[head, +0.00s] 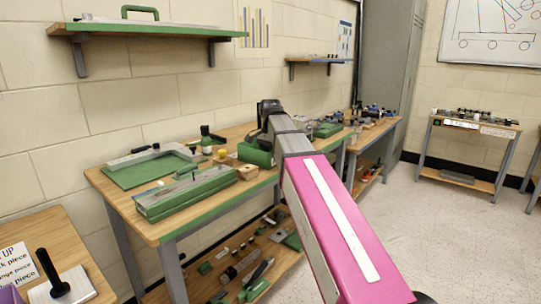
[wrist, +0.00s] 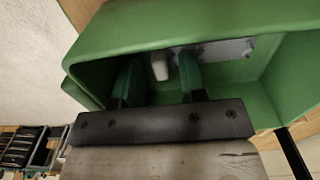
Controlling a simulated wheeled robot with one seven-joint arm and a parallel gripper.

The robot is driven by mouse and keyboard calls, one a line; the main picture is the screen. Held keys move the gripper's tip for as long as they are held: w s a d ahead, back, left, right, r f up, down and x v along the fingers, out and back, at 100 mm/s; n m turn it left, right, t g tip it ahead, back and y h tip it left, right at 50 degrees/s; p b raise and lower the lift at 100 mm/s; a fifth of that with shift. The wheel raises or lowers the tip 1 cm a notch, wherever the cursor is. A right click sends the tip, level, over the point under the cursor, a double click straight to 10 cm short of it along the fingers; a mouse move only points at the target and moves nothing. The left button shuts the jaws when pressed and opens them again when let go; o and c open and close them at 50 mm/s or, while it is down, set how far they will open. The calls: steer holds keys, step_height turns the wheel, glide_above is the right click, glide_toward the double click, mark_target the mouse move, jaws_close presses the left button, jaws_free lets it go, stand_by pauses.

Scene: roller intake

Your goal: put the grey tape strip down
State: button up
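My gripper (wrist: 158,74) reaches down into a green bin (wrist: 85,48) in the wrist view. Its two green fingers stand apart, with a gap between them. A light grey strip (wrist: 228,48), seemingly the grey tape strip, lies against the bin's inside beyond the right finger, which covers part of it. A small whitish piece (wrist: 160,68) shows between the fingers, nearer the right one; I cannot tell whether it touches. In the head view the green bin (head: 255,154) stands on the wooden bench, and my arm hides the fingers.
A green-and-grey long box (head: 185,194) and a green tray (head: 150,172) stand on the bench left of the bin. A small wooden block (head: 248,173) and a dark bottle (head: 206,140) are close by. The lower shelf (head: 215,270) holds several loose parts. Open floor lies to the right.

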steer(key=shift+r, duration=0.1)
step_height(320, 180, up, 12)
stand_by(0.7)
